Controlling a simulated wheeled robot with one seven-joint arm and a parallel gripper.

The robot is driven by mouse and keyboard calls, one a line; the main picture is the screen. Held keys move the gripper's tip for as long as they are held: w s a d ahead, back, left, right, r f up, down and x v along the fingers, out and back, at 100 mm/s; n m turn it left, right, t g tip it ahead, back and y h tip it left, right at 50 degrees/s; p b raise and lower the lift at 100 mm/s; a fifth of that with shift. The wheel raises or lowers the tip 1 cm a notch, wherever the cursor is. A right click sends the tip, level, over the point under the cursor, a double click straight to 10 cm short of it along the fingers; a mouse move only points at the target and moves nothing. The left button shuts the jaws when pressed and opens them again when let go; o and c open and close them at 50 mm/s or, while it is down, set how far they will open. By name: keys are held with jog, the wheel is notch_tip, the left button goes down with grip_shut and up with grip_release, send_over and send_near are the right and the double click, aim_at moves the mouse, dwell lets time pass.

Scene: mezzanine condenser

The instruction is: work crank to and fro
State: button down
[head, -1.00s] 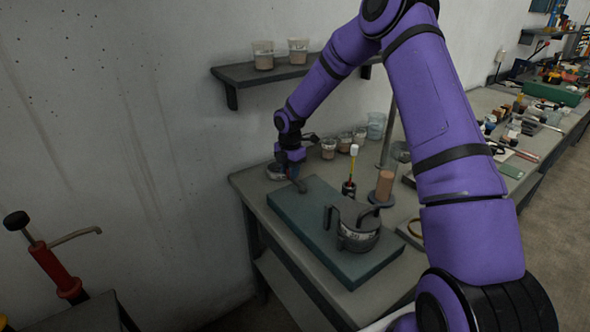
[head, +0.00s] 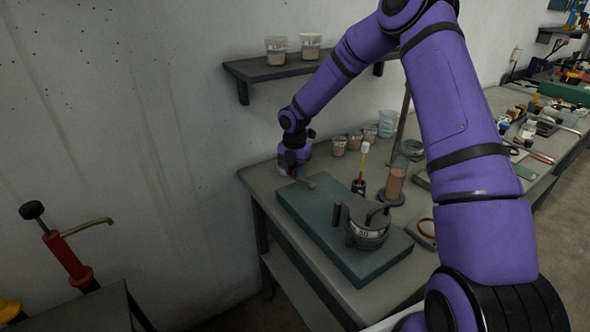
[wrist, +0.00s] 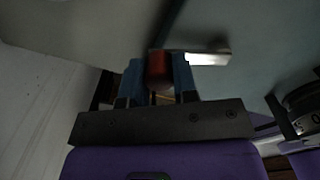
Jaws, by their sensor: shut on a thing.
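My gripper (head: 291,171) is at the far left end of the workbench, beside the teal board. In the wrist view its two blue fingers (wrist: 159,80) are shut on a red cylindrical grip (wrist: 159,68), which I take to be the crank's handle. A pale metal bar (wrist: 208,58) shows just right of the grip. In the head view a short grey bar (head: 307,184) reaches from the gripper over the board's corner. The crank's pivot is hidden or too small to make out.
The teal board (head: 325,232) carries a dark round device with a dial (head: 368,228). Behind it stand a brush in a dark holder (head: 361,172), a brown-filled cylinder (head: 394,184) and several beakers (head: 354,140). A wall shelf (head: 275,70) hangs above. A red pump (head: 65,257) stands lower left.

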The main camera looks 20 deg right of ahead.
jog(key=c, duration=0.9)
grip_release()
jog(key=shift+r, duration=3.75)
jog(key=shift+c, duration=0.2)
